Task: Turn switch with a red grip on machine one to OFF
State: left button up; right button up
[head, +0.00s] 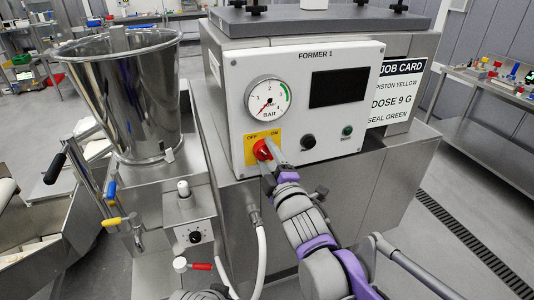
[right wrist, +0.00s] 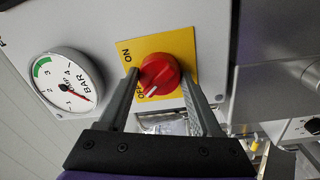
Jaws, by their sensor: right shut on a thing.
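The switch with a red grip (head: 262,149) sits on a yellow plate marked OFF and ON, low on the white front panel (head: 238,100) of the machine labelled FORMER 1. My right gripper (head: 268,160) has come to it from the lower right and is shut on the red grip. In the right wrist view the red grip (right wrist: 160,72) lies between the two fingers (right wrist: 157,88). A white mark on the grip points towards the OFF lettering. The fingers partly cover the plate in the head view. My left gripper is not in view.
A pressure gauge (head: 268,103) with a low needle is above the switch. A dark screen (head: 338,88), black knob (head: 308,141) and green button (head: 347,131) are on the panel. A steel hopper (head: 128,95) and levers stand left; a white hose (head: 260,262) hangs below.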

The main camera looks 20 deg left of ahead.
jog(key=shift+n, duration=0.5)
jog(key=o, duration=1.4)
jog(key=shift+c, duration=0.2)
jog(key=v, duration=1)
jog(key=shift+s+d+b, duration=0.25)
jog(key=shift+s+b, duration=0.1)
